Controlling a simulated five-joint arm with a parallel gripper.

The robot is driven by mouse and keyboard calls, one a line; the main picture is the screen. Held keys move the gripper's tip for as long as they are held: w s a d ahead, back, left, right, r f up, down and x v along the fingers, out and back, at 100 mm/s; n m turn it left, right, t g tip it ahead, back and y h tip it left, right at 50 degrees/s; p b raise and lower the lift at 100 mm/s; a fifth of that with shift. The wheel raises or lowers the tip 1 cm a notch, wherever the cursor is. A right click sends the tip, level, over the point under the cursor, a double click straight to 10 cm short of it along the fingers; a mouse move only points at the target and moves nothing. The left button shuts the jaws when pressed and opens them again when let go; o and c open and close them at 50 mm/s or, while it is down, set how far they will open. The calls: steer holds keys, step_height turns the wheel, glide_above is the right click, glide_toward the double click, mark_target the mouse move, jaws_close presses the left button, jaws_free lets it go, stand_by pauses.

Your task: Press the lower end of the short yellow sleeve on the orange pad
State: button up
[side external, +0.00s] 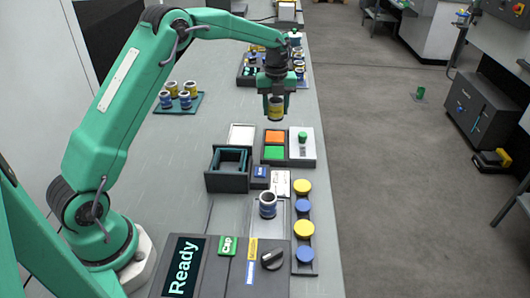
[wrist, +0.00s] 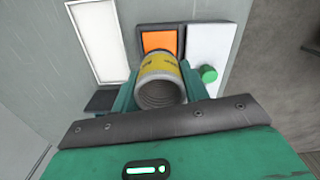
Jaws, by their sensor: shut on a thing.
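My gripper (side external: 275,104) is shut on the short yellow sleeve (side external: 275,112), a hollow ring with a yellow band and pale metal ends. In the side view it is held upright in the air above the bench, behind the pads. In the wrist view the sleeve (wrist: 161,82) sits between the green fingers, its open upper end facing the camera. The orange pad (side external: 273,137) is a square in a dark frame. In the wrist view the orange pad (wrist: 160,41) shows just beyond the sleeve, partly covered by it. The sleeve's lower end is hidden in the wrist view.
A green pad (side external: 273,152) lies in front of the orange one. A light plate with a green knob (side external: 302,136) stands to the right. A dark open fixture (side external: 228,168) is front left. Another sleeve (side external: 267,204) stands nearer the control panel. Yellow and blue caps (side external: 303,186) line the right edge.

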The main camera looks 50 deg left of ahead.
mark_target(275, 136)
steer(key=shift+f, duration=0.15)
steer(key=shift+f, duration=3.3)
steer(key=shift+f, duration=0.25)
steer(key=shift+r, duration=3.05)
steer(key=shift+s+d+r, duration=0.1)
